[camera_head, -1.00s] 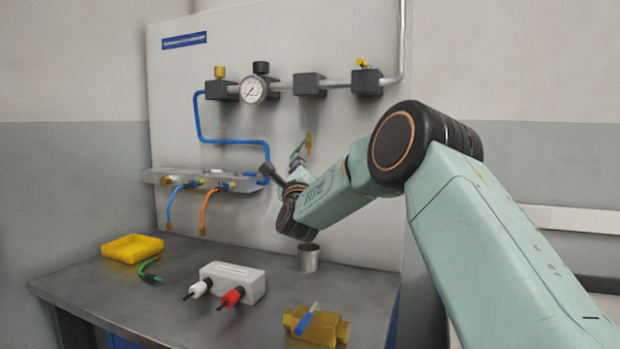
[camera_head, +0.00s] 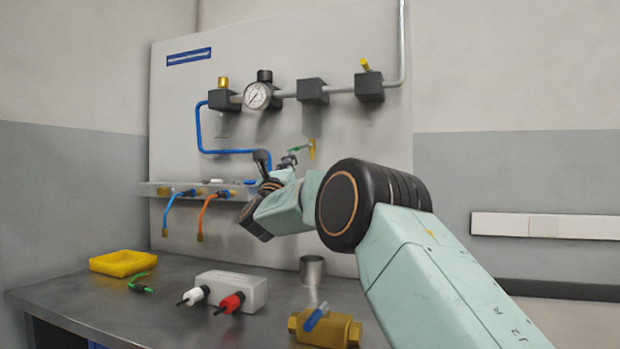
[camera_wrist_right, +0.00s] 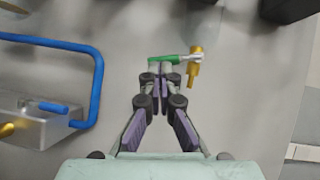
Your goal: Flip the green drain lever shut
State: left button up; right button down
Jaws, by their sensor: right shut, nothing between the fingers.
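The green drain lever (camera_wrist_right: 168,59) lies roughly level in the right wrist view, running left from a brass drain fitting (camera_wrist_right: 194,68). In the head view the brass fitting (camera_head: 312,149) is on the panel below the pipe, with the lever (camera_head: 299,148) small to its left. My right gripper (camera_wrist_right: 160,70) is shut and empty, its fingertips just below the lever in the picture; I cannot tell whether they touch it. In the head view my right gripper (camera_head: 287,160) is partly hidden by its own wrist. My left gripper is not in view.
A pressure gauge (camera_head: 257,96) and black valve blocks sit on the pipe above. A blue tube (camera_wrist_right: 98,85) loops left of the gripper. The bench holds a yellow tray (camera_head: 122,263), a grey box (camera_head: 232,290), a metal cup (camera_head: 312,269) and a brass valve (camera_head: 340,331).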

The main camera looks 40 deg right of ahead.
jog(key=s+a+f+m+b, duration=0.1)
jog(key=s+a+f+b, duration=0.2)
jog(key=s+a+f, duration=0.2)
jog(key=shift+s+a+f+g+b, duration=0.35)
jog(key=shift+a+f, duration=0.75)
jog(key=shift+f, duration=0.95)
